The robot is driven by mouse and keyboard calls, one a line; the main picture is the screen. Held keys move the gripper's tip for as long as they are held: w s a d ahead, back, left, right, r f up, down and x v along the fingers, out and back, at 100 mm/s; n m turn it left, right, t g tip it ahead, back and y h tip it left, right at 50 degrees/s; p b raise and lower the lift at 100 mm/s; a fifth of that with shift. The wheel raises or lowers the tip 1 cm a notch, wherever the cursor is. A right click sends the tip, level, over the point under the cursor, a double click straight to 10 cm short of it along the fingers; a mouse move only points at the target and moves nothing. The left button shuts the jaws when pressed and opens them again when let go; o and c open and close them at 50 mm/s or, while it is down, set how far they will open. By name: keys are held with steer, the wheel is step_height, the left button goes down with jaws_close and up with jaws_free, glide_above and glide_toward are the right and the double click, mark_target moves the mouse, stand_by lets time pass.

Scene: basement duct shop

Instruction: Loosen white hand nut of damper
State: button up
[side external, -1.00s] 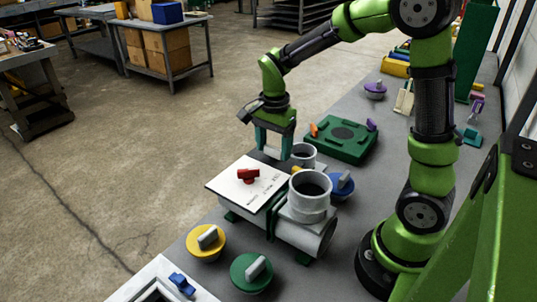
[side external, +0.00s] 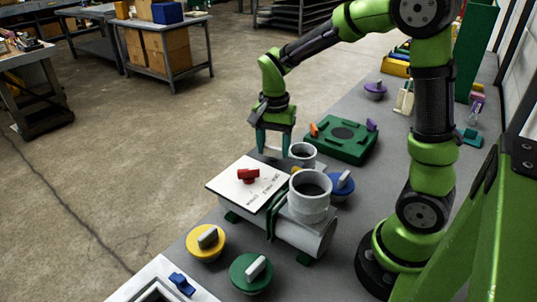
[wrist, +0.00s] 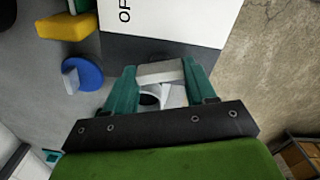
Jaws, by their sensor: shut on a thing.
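My gripper (side external: 274,153) is in the side view at the far edge of the damper's white plate (side external: 228,185), fingers pointing down. In the wrist view its teal fingers (wrist: 160,76) are shut on a pale bar-shaped piece, the white hand nut (wrist: 160,71). The plate carries printed lettering and a red handle (side external: 248,175). The damper's grey-white duct body (side external: 318,238) lies beside the plate, with a large upright collar (side external: 311,204). A white round piece with a dark opening (wrist: 150,98) shows just below the nut.
A blue disc knob (side external: 342,183) stands close to the duct. Yellow (side external: 206,243) and green (side external: 252,272) knobs stand at the near side. A green case (side external: 343,140) lies behind on the grey bench. A smaller round collar (side external: 302,152) is right of my gripper.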

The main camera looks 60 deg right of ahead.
mark_target(274, 148)
steer(key=n, duration=1.4)
stand_by(0.7)
steer(key=o, duration=1)
steer(key=shift+o, duration=0.2)
steer(key=shift+r, duration=0.15)
step_height(274, 148, up, 17)
